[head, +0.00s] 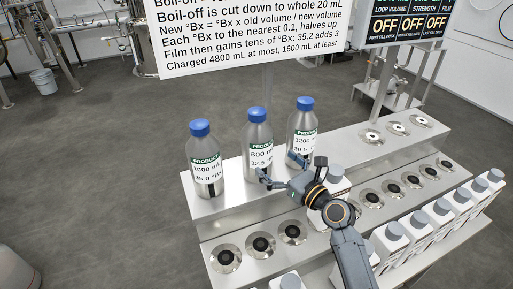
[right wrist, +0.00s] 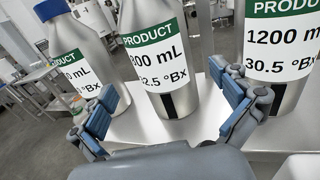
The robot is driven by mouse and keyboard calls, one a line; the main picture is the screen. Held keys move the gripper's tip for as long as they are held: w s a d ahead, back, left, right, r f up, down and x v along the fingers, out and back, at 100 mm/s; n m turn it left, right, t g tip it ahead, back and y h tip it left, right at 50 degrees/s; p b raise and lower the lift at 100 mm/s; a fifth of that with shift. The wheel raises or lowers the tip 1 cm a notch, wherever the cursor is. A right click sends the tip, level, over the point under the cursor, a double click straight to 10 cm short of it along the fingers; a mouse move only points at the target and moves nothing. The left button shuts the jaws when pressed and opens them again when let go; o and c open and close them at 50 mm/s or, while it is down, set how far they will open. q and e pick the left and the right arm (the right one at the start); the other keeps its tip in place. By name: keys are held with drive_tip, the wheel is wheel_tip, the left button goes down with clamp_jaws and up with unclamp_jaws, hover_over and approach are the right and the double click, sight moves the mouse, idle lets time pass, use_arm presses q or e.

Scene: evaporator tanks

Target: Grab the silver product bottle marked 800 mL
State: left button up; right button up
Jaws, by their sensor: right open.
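The silver product bottle marked 800 mL (head: 258,140) stands upright on the upper metal step, between two similar bottles. It has a blue cap and a green and white label, which also reads 32.5 °Bx. In the right wrist view the 800 mL bottle (right wrist: 158,60) is straight ahead, between the finger lines and beyond the fingertips. My right gripper (head: 278,168) is open and empty, just in front of this bottle. In the right wrist view its blue-padded fingers (right wrist: 170,110) are spread wide. My left gripper is not in view.
The 1000 mL bottle (head: 204,160) stands to the left and the 1200 mL bottle (head: 303,125) to the right, both close by. The lower step (head: 262,222) has round sockets. Several white bottles (head: 418,226) with grey caps stand along the front right. A text board (head: 250,35) hangs behind.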

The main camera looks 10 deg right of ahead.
sight(267, 156)
drive_tip(key=x, duration=0.3)
drive_tip(key=shift+w+a+f, duration=0.1)
drive_tip(key=shift+w+a, duration=0.1)
drive_tip(key=shift+w, duration=0.25)
drive_tip(key=x, duration=0.4)
drive_tip(key=shift+w+a+f, duration=0.15)
drive_tip(key=shift+w+f, duration=0.05)
drive_tip(key=shift+w, duration=0.1)
drive_tip(key=shift+s, duration=0.1)
drive_tip(key=shift+c, duration=0.8)
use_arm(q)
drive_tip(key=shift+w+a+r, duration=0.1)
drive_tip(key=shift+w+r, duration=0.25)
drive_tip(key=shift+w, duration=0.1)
use_arm(e)
drive_tip(key=c, duration=0.9)
drive_tip(key=shift+r, duration=0.1)
